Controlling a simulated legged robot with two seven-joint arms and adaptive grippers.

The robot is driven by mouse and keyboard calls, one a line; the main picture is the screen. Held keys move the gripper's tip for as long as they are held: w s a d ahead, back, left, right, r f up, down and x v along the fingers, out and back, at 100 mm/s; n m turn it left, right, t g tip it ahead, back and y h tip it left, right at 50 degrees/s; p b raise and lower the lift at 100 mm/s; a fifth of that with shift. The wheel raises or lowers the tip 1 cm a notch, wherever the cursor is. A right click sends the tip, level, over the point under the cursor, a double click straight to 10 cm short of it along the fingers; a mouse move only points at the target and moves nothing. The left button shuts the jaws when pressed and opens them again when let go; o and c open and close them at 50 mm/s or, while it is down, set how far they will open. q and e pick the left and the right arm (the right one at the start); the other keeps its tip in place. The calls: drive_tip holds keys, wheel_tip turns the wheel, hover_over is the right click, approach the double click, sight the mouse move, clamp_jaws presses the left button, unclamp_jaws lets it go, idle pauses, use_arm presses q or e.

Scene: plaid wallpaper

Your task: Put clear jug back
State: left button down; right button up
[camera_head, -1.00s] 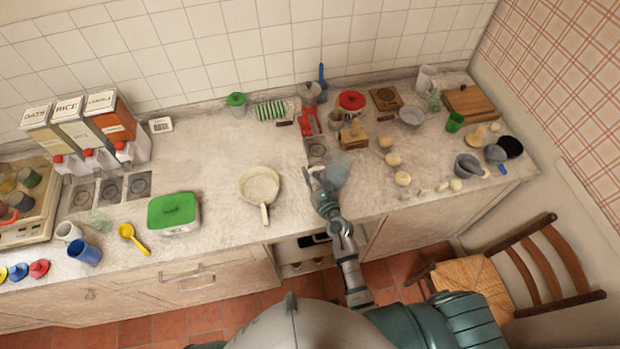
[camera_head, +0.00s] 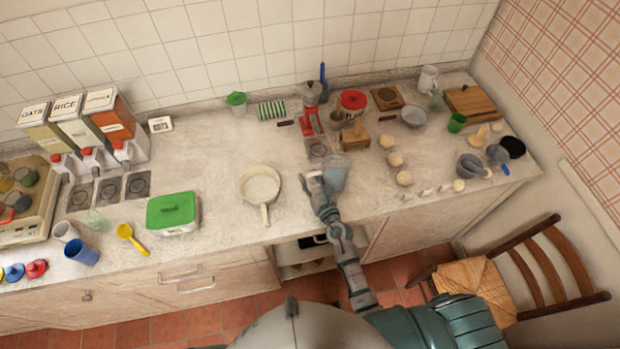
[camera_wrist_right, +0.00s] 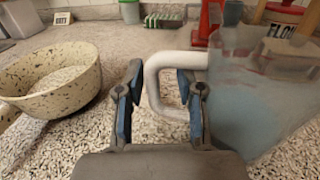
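The clear jug (camera_head: 335,176) is near the counter's front edge, right of the white pan. In the right wrist view the jug (camera_wrist_right: 255,95) is see-through and bluish, with a thick white handle (camera_wrist_right: 154,88) toward my gripper. My right gripper (camera_head: 316,181) is at the jug's left side. In the wrist view its two fingers (camera_wrist_right: 161,105) are spread, with the handle's upright bar between them and visible gaps. The jug looks upright; its base is partly hidden, so I cannot tell if it rests on the counter. My left gripper is not in view.
A speckled pan (camera_head: 260,187) stands close on the left; it also shows in the wrist view (camera_wrist_right: 55,80). Several dough balls (camera_head: 394,158) lie to the right. A red appliance (camera_head: 311,122) and wooden box (camera_head: 354,137) stand behind. Counter between pan and green-lidded box (camera_head: 173,212) is clear.

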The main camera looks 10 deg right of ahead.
drive_tip(key=shift+s+r, duration=0.15)
drive_tip(key=b+v, duration=0.1)
drive_tip(key=v, duration=1)
drive_tip(key=shift+a, duration=0.1)
drive_tip(key=shift+s+d, duration=0.25)
drive_tip(key=shift+s, duration=0.15)
drive_tip(key=shift+a, duration=0.25)
